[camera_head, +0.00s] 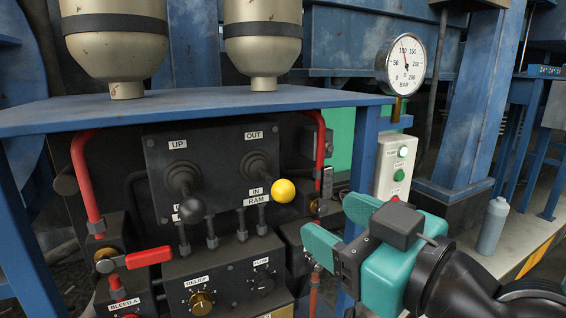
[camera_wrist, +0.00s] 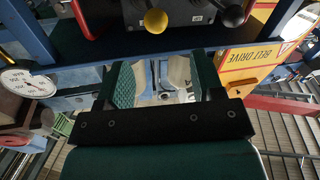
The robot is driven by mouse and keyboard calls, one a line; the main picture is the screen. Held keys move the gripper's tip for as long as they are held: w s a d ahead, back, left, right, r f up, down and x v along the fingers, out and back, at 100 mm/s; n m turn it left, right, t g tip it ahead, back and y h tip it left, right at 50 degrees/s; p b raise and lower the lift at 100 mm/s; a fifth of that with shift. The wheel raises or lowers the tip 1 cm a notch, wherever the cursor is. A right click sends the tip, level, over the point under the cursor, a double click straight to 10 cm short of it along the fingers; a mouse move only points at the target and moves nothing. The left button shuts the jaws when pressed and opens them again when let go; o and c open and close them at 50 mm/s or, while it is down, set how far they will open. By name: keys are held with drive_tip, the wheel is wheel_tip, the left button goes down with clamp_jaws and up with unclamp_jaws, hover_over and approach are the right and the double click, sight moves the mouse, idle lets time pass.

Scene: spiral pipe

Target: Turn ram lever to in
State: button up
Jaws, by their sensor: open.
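The ram lever has a yellow ball knob (camera_head: 283,191) and sits on the right of a dark valve panel. Labels OUT above and IN and RAM below mark it. The knob stands out toward the camera beside the IN label. My gripper (camera_head: 333,228) is open and empty, right of and below the knob, apart from it. In the wrist view the yellow knob (camera_wrist: 155,20) is at the top, beyond the open fingers (camera_wrist: 153,84). Nothing is between them.
A second lever with a black knob (camera_head: 191,209) stands left of the ram lever. A red-handled valve (camera_head: 148,257) is lower left. A blue frame post (camera_head: 366,150) and a white button box (camera_head: 393,165) stand right of the panel. A pressure gauge (camera_head: 404,62) is above.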

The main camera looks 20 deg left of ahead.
sight(290, 191)
drive_tip(key=p+x, duration=0.6)
drive_tip(key=p, duration=0.1)
drive_tip(key=p+x, duration=0.2)
drive_tip(key=p, duration=0.2)
drive_tip(key=shift+w+a+r, duration=0.2)
drive_tip(key=shift+w+r, duration=0.1)
drive_tip(key=shift+w, duration=0.1)
drive_tip(key=shift+w+a+f+p, duration=0.3)
drive_tip(key=shift+w+a+p, duration=0.3)
drive_tip(key=shift+a+p, duration=0.3)
